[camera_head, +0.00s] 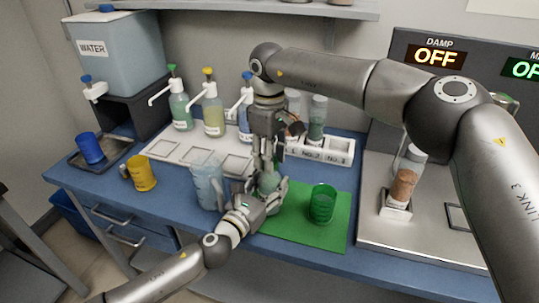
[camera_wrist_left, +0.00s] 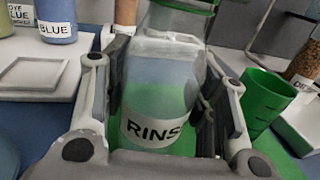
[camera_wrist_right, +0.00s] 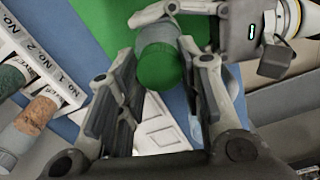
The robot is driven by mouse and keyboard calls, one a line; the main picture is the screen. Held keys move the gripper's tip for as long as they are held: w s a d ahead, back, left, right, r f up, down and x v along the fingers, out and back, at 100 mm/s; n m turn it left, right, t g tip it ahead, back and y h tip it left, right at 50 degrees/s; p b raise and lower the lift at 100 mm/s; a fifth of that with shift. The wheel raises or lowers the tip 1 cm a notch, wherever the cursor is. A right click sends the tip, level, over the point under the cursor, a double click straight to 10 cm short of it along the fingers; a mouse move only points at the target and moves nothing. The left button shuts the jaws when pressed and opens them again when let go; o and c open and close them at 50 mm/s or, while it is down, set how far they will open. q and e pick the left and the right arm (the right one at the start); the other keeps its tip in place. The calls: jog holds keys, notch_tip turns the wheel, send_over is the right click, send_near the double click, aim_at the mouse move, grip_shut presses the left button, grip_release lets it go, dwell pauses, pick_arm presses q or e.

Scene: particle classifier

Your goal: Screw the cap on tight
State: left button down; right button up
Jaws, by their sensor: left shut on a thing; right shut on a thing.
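A clear bottle with a label reading "RINS" (camera_wrist_left: 155,132) stands upright between the fingers of my left gripper (camera_head: 270,198), which is shut on its body. Its green cap (camera_wrist_right: 160,66) is at the bottle's top, and a green edge of it shows at the top of the left wrist view (camera_wrist_left: 190,4). My right gripper (camera_head: 266,168) points down from above and is shut on the cap. In the head view the grippers hide most of the bottle and cap. I cannot tell how far the cap is turned on the thread.
A green cup (camera_head: 322,204) stands on the green mat (camera_head: 300,240) just right of the grippers. A clear jug (camera_head: 208,186) stands close on the left. A yellow cup (camera_head: 141,173) is farther left. Pump bottles (camera_head: 213,115) and a white vial rack (camera_head: 335,150) stand behind.

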jog(key=shift+m, duration=0.5)
jog(key=o, duration=0.6)
jog(key=shift+o, duration=0.2)
jog(key=shift+r, duration=0.1)
jog(key=shift+r, duration=2.15)
jog(key=shift+c, duration=0.3)
